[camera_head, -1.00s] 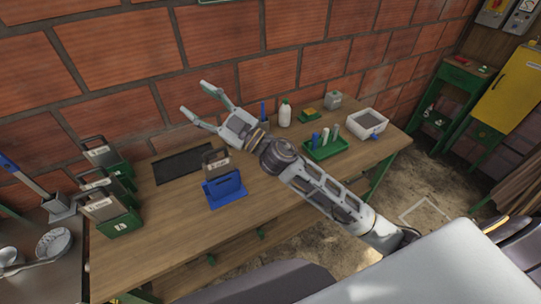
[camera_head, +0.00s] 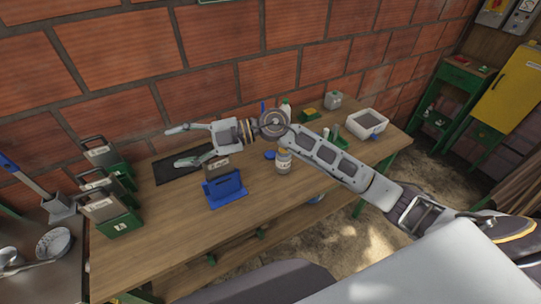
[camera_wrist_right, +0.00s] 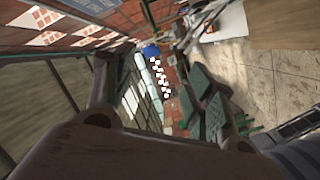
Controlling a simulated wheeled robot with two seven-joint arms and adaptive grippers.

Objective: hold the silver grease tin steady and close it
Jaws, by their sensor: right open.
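A small silver tin with a pale label (camera_head: 283,160) stands upright on the wooden workbench (camera_head: 262,210), just below my right forearm in the head view. A flat blue piece (camera_head: 270,154) lies beside it; I cannot tell whether it is the lid. My right gripper (camera_head: 183,147) is open and empty, its fingers spread over the dark mat, well to the left of the tin. The tin's top is too small to read clearly. My left gripper is not in view. I cannot make out the tin in the right wrist view.
Green handled units (camera_head: 110,205) stand at the left. The front bench is mostly clear.

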